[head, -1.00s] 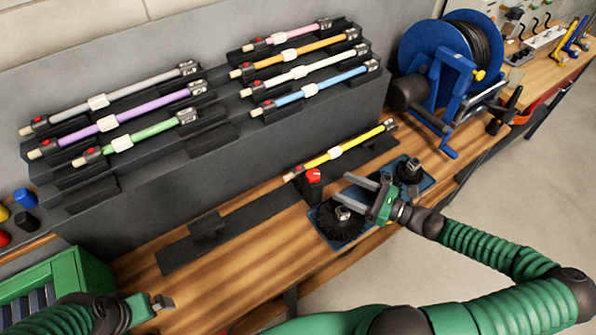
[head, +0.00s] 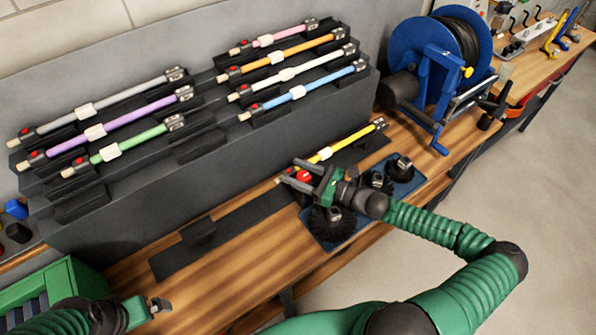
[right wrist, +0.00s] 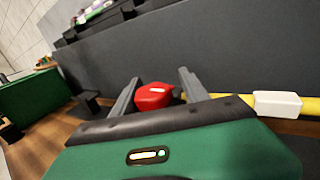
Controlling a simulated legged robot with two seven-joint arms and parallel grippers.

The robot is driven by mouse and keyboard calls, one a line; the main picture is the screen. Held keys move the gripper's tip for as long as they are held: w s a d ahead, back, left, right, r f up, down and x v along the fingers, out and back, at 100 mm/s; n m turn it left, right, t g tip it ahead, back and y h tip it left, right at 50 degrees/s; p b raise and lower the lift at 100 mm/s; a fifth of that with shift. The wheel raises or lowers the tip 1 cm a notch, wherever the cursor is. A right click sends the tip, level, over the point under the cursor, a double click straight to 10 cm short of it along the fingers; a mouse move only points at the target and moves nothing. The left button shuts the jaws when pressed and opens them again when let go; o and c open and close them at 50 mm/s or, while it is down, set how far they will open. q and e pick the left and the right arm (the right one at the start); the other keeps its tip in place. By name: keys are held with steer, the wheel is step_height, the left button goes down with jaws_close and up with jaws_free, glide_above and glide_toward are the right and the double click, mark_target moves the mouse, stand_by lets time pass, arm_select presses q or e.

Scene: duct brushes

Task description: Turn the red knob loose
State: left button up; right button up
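The red knob (head: 303,176) sits on a dark holder at the left end of the yellow rod (head: 345,144), on the wooden bench. My right gripper (head: 290,172) is at the knob with its fingers open. In the right wrist view the red knob (right wrist: 153,96) shows between the two grey fingers (right wrist: 159,75), with a gap on the right side; whether the left finger touches it I cannot tell. The yellow rod (right wrist: 232,101) runs off to the right there, with a white sleeve. My left gripper (head: 160,305) is low at the left, away from the knob; its opening is unclear.
A blue tray (head: 325,245) with black brushes (head: 330,221) lies just below my right gripper. Racks of coloured rods stand behind on a grey step (head: 230,165). A blue hose reel (head: 425,70) stands at the back right. The bench left of the knob holds a flat dark rail (head: 235,230).

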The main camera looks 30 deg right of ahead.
steer(key=shift+a+r, duration=0.2)
steer(key=shift+a, duration=0.4)
steer(key=c, duration=0.5)
steer(key=shift+a, duration=0.15)
steer(key=shift+c, duration=1)
jaws_close()
steer(key=shift+w+d+f, duration=0.1)
steer(key=shift+d, duration=0.25)
steer(key=shift+a+n+y, duration=0.15)
steer(key=shift+n+y, duration=0.25)
arm_select(q)
steer(key=shift+a+f+b, duration=0.2)
steer(key=shift+f+b, duration=0.5)
steer(key=shift+f, duration=0.05)
steer(key=shift+a+f+b, duration=0.25)
steer(key=shift+f+b, duration=0.5)
steer(key=shift+a+f+b, duration=0.2)
steer(key=shift+f+b, duration=0.5)
steer(key=shift+f, duration=0.05)
arm_select(e)
steer(key=shift+s+a+n+g+y, duration=0.15)
steer(key=shift+s+n+g+y, duration=0.15)
steer(key=shift+n+g+y, duration=1.1)
steer(key=shift+s+a+n+g+y, duration=0.25)
steer(key=shift+n+g+y, duration=0.7)
steer(key=shift+g, duration=0.85)
steer(key=shift+s+a+n+g+y, duration=0.1)
steer(key=shift+s+n+g+y, duration=0.2)
steer(key=shift+n+g+y, duration=1.1)
